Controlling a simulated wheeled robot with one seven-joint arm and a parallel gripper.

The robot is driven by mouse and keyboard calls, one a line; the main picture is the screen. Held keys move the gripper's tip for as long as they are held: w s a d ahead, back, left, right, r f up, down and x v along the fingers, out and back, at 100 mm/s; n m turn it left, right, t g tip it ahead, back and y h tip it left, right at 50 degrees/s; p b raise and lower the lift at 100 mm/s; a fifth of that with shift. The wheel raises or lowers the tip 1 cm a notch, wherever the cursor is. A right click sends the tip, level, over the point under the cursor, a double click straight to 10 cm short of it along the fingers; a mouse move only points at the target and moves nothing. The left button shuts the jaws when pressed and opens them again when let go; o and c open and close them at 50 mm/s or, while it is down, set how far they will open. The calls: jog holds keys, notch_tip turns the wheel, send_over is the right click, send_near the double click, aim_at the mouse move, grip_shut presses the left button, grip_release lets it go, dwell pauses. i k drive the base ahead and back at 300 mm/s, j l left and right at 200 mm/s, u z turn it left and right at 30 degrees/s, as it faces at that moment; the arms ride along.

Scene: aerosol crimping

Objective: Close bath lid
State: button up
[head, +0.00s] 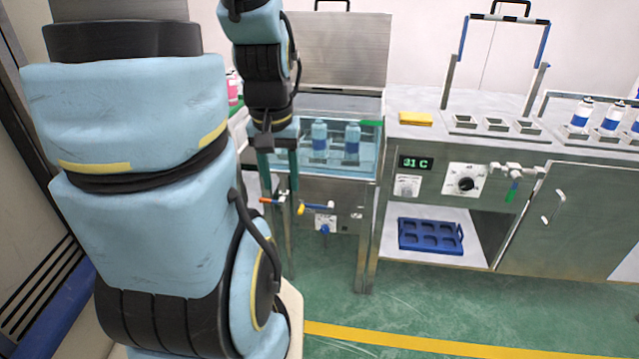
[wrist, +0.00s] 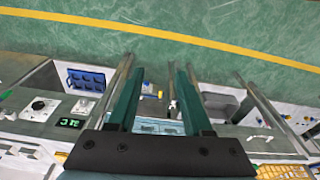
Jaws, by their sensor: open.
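The bath (head: 335,172) is a tank with clear walls and bluish water on a steel stand. Two white-and-blue aerosol cans (head: 352,138) stand in it. Its lid (head: 345,55) is a steel panel standing up at the back, open, with a black handle (head: 332,3) on its top edge. My gripper (head: 279,184) points down at the front left of the bath, well below the lid handle. Its green fingers are apart and empty, and they also show in the wrist view (wrist: 157,78). The lid cannot be made out in the wrist view.
Valves with orange and yellow handles (head: 302,209) are on the bath's front near my fingers. To the right is a steel bench (head: 465,137) with a 31 C display, dial, yellow block and raised frame (head: 544,45). A blue tray (head: 430,236) sits on its lower shelf. The green floor ahead is clear.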

aim_at(347, 48)
jog(key=i+l, duration=0.15)
jog(key=i, duration=0.3)
jog(key=i+l+u, duration=0.2)
jog(key=i+u, duration=0.25)
jog(key=i+l+u, duration=0.45)
jog(key=k+j, duration=0.1)
